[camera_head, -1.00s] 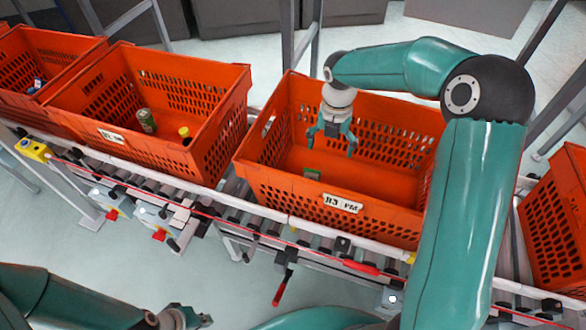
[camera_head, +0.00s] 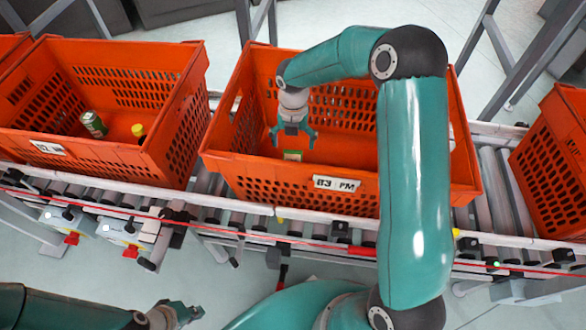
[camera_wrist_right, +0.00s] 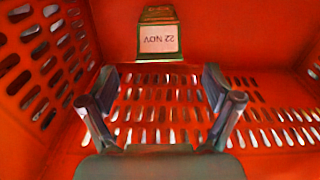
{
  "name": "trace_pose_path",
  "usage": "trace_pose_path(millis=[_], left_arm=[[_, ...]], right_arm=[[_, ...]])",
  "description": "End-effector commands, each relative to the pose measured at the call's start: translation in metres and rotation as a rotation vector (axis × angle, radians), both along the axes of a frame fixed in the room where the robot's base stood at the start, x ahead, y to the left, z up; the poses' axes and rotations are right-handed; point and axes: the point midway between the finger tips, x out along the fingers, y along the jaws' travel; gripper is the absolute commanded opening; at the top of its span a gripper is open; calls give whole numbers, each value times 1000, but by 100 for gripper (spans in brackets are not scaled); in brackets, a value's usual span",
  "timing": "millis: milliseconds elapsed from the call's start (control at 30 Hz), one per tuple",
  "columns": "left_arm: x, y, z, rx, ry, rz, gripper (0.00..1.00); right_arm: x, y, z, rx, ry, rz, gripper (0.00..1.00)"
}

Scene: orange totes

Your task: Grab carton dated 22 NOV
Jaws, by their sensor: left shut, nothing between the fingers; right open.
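The carton (camera_wrist_right: 160,38) shows in the right wrist view at the top, with a pale label reading 22 NOV upside down. In the head view the small green carton (camera_head: 293,155) sits inside the middle orange tote (camera_head: 265,172), near its front wall. My right gripper (camera_head: 293,143) is inside this tote, close to the carton. In the right wrist view my right gripper (camera_wrist_right: 162,100) is open, its fingers apart with nothing between them, and the carton lies beyond the fingertips. My left gripper (camera_head: 192,314) is shut and empty at the bottom left, outside the totes.
The left tote (camera_head: 175,60) holds a green can (camera_head: 94,124) and a yellow-capped item (camera_head: 138,131). Another tote (camera_head: 555,150) stands at the right. The totes rest on a roller conveyor (camera_head: 490,200). The middle tote's walls surround my right gripper.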

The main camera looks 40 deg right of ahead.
Motion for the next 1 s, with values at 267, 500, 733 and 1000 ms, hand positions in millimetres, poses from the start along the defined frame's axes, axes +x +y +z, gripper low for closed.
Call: trace_pose_path(millis=[267, 500, 733, 1000], left_arm=[[0, 0, -4, 0, 0, 0, 0], [0, 0, -8, 0, 0, 0, 0], [0, 0, -12, 0, 0, 0, 0], [0, 0, -12, 0, 0, 0, 0]], right_arm=[[1, 1, -30, 0, 0, 3, 90], [1, 1, -51, 1, 3, 2, 90], [2, 2, -80, 1, 0, 3, 90], [2, 2, -82, 0, -1, 3, 88]])
